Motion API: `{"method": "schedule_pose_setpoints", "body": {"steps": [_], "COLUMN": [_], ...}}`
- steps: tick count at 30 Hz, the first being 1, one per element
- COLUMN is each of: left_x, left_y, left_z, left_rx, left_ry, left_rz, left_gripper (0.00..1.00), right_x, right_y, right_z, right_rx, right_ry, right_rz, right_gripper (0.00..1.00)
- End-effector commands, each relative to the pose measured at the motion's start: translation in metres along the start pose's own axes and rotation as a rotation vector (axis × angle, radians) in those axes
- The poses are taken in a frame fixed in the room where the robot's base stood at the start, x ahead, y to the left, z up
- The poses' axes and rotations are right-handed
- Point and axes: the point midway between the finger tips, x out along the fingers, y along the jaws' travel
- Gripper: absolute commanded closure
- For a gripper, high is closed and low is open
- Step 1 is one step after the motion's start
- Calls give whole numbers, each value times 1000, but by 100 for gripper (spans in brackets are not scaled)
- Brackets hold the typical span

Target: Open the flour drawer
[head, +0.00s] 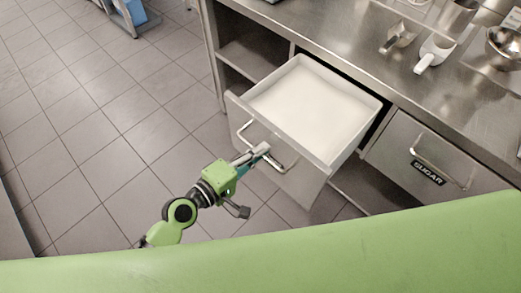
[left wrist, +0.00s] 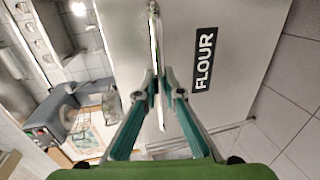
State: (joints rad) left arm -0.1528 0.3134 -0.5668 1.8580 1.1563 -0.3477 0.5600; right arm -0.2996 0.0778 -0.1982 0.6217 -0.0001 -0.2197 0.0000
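The flour drawer (head: 304,186) is pulled well out from under the steel counter in the head view, and a white bin of pale flour (head: 312,108) shows inside it. Its front has a metal bar handle (head: 281,166). In the left wrist view the drawer front bears a black FLOUR label (left wrist: 204,62), and the handle (left wrist: 154,30) runs between my fingers. My left gripper (head: 260,151) is at the middle of the handle, its fingertips closed around the bar; they also show in the left wrist view (left wrist: 159,84). My right gripper is in neither view.
A shut SUGAR drawer (head: 399,147) is to the right. The steel counter (head: 345,43) holds a metal scoop (head: 398,37), a white scoop (head: 434,51) and a bowl (head: 506,44). Tiled floor (head: 95,115) is clear to the left of the open drawer.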

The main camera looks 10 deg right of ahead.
Motion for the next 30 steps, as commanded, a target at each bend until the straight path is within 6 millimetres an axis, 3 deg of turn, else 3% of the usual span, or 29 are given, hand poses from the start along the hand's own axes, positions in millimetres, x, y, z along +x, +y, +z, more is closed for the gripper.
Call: {"method": "schedule_pose_setpoints", "body": {"steps": [1,2,9,14,17,30], "left_x": [0,0,0,-3,-13,-90], "left_y": [-1,0,0,-1,-1,-2], "left_z": [0,0,0,0,0,0], "left_rx": [0,0,0,1,1,2], "left_ry": [0,0,0,0,1,-2], "left_rz": [-1,-1,0,-1,-2,-4], "left_gripper": [81,75,75,75,75,75], "right_x": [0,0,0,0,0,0], "right_y": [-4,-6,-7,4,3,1], "right_z": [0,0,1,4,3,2], "right_rx": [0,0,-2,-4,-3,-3], "right_ry": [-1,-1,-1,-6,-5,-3], "right_rz": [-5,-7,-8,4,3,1], "right_gripper": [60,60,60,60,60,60]}}
